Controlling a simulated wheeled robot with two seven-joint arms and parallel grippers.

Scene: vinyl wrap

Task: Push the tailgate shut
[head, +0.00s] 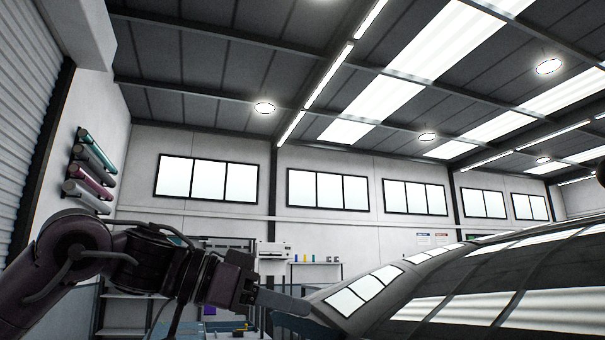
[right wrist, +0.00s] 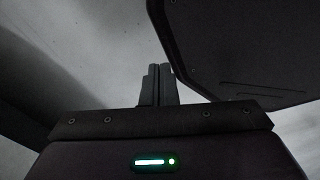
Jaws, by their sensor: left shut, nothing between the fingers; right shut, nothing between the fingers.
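The glossy grey car body (head: 400,297) fills the lower right of the head view, with a large dark glass panel mirroring the roof lights. I cannot tell from here where the tailgate's edges lie or how far it stands open. My left gripper (head: 306,308) is shut and empty, its fingers pointing right at the near left edge of the car body; whether they touch it is unclear. My right gripper (right wrist: 158,72) is shut and empty in the right wrist view. A dark panel with a rounded edge (right wrist: 245,45) lies close to its right; contact is unclear.
Coloured vinyl rolls (head: 92,170) hang on the left wall. A workbench (head: 225,326) is behind my left gripper. The space above the car is open.

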